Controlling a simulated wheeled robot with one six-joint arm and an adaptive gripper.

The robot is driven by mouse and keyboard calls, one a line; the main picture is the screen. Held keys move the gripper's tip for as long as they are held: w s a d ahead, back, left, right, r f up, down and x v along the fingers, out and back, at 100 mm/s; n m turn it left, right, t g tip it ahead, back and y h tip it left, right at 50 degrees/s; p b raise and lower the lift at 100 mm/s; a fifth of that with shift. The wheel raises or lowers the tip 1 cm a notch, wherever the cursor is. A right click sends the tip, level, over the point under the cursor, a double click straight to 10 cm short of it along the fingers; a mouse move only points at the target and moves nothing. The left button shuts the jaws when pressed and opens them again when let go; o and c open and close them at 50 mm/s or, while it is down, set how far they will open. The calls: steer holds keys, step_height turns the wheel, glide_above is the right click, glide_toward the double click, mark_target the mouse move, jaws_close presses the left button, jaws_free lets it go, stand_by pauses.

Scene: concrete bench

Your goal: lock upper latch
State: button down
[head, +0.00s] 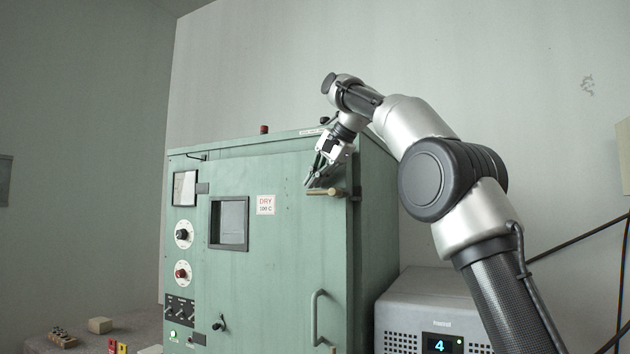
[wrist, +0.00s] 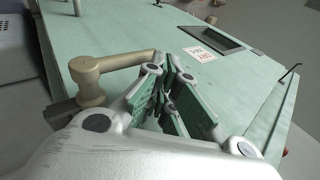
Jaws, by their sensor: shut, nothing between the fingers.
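The upper latch (head: 325,191) is a brass-coloured lever near the top right of the green cabinet's front (head: 285,240). It lies about level, its arm pointing left from the pivot at the right edge. In the wrist view the latch (wrist: 118,63) shows its round pivot and long arm. My gripper (head: 310,184) is shut and empty, just above the latch's free end. In the wrist view my gripper (wrist: 178,85) has its fingers together beside the end of the latch arm. I cannot tell whether they touch it.
A window (head: 229,223), a DRY label (head: 265,204) and a vertical handle (head: 317,318) are on the cabinet front. Knobs and switches line its left side. A grey box with a display (head: 430,312) stands at the right. The air before the door looks clear.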

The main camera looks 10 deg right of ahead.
steer(key=v, duration=0.6)
steer(key=shift+s+d+r, duration=0.1)
steer(key=shift+r, duration=0.1)
steer(key=shift+s+d+r, duration=0.2)
steer(key=shift+s+r, duration=0.1)
steer(key=n+h, duration=0.1)
glide_toward(329, 191)
step_height(329, 191, down, 2)
steer(key=d, duration=0.2)
steer(key=s+d+f+n+h, duration=0.2)
steer(key=s+d+f, duration=0.4)
steer(key=s+f, duration=0.35)
steer(key=s+d+f+n+g+h, duration=0.1)
steer(key=s+d+f+n, duration=0.1)
steer(key=s+f, duration=0.9)
steer(key=s+d+f+n+g+h, duration=0.1)
steer(key=s+d+f+n, duration=0.2)
steer(key=s+f, duration=0.8)
step_height(329, 191, down, 7)
steer(key=d, duration=0.2)
steer(key=shift+s+d+n, duration=0.3)
steer(key=shift+s, duration=0.1)
